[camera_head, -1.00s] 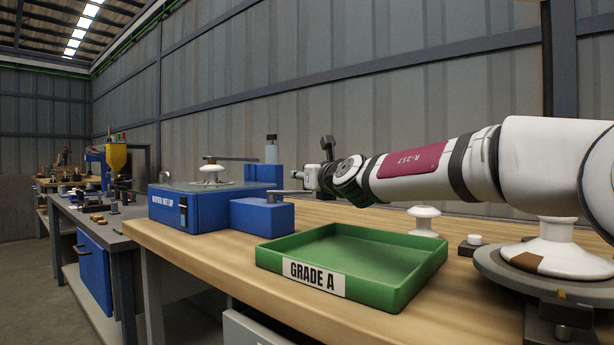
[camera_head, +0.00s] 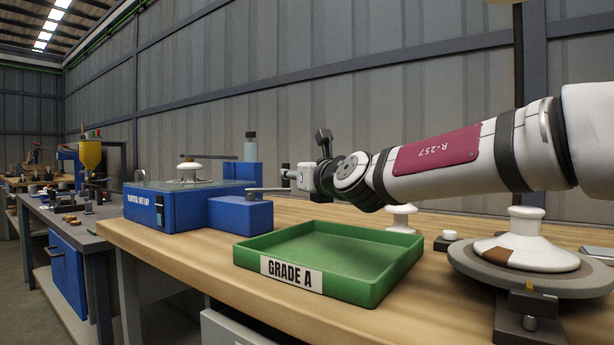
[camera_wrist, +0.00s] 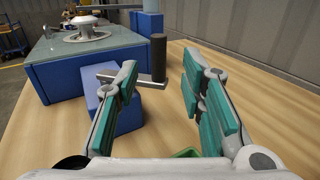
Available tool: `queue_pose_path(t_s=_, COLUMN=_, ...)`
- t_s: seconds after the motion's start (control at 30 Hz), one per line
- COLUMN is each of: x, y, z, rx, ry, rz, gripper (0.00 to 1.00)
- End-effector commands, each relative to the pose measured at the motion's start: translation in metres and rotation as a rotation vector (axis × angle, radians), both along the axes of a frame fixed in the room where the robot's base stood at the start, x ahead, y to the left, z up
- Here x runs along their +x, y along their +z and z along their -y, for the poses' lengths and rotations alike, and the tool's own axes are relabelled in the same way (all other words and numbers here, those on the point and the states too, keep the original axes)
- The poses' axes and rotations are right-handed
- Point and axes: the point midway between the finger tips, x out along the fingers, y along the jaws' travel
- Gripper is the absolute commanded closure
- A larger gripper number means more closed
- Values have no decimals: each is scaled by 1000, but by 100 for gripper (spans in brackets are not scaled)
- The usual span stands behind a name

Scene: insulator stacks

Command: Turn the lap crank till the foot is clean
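The blue wet lap machine (camera_head: 165,208) stands on the bench at left, with a flat grey top. A white insulator (camera_head: 188,173) rests on that top under a bar; its underside is hidden. A smaller blue crank box (camera_head: 240,215) stands beside it, with a flat metal crank arm (camera_wrist: 150,82) on top. A dark upright crank handle (camera_wrist: 158,58) stands at the arm's end. My gripper (camera_wrist: 161,65) is open, and the handle shows between its fingers, a little beyond the tips. In the head view my gripper (camera_head: 290,178) is near the crank box and small.
The green GRADE A tray (camera_head: 370,290) lies in front of my arm. A white insulator (camera_head: 402,217) stands behind it. Another, with a brown patch (camera_head: 522,252), sits on a round grey turntable (camera_head: 470,273) at right. Bare wood bench lies around the crank box.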

Motion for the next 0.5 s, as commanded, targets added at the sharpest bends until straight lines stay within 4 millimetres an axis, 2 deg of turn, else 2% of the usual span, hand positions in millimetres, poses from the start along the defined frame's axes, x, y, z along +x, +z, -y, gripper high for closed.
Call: queue_pose_path(t_s=0.5, x=-33, y=-1, z=21, rx=-1, ry=-2, rz=-1, gripper=64)
